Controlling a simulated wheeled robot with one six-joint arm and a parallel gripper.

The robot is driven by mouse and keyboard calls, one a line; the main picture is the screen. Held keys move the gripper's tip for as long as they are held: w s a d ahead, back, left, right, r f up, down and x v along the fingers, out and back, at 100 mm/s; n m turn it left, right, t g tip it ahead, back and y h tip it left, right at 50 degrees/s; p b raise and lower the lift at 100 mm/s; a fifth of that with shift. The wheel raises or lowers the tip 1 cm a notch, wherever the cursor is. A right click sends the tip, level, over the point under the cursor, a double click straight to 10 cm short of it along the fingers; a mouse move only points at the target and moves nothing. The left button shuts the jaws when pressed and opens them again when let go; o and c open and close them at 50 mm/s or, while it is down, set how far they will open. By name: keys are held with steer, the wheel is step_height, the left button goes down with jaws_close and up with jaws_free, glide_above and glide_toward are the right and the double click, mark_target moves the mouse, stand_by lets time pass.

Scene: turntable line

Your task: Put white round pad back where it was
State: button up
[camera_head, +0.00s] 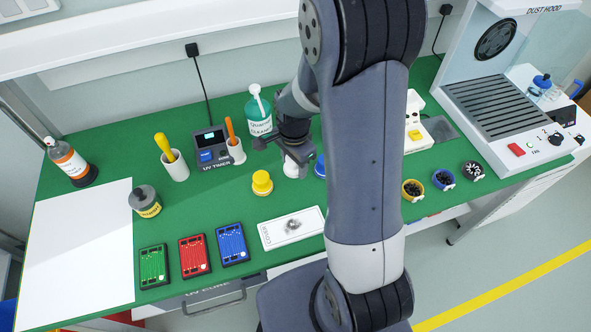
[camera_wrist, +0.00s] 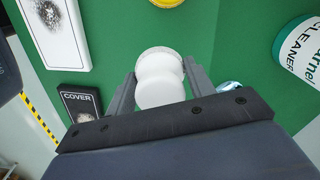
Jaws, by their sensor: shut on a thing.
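The white round pad (camera_head: 291,170) is a knob-shaped piece with a wider round end. In the wrist view the white pad (camera_wrist: 160,88) sits between the two fingers of my gripper (camera_wrist: 159,76), which is shut on it. In the head view my gripper (camera_head: 288,152) is over the green table, between the yellow round pad (camera_head: 262,184) and the blue round pad (camera_head: 320,168). The blue pad is partly hidden behind my arm. I cannot tell whether the white pad touches the table.
A white plate with a dark smudge (camera_head: 293,228) lies in front. The cleaner bottle (camera_head: 259,115), orange-handled cup (camera_head: 235,150) and UV timer (camera_head: 211,146) stand behind. Red (camera_head: 194,256), blue (camera_head: 232,244) and green (camera_head: 153,266) boards lie left. My arm hides part of the table.

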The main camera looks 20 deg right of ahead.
mark_target(294, 173)
steer(key=shift+f, duration=2.1)
steer(key=shift+f, duration=0.15)
steer(key=o, duration=1)
step_height(294, 173, up, 12)
steer(key=shift+r+b, duration=0.2)
steer(key=shift+b, duration=0.3)
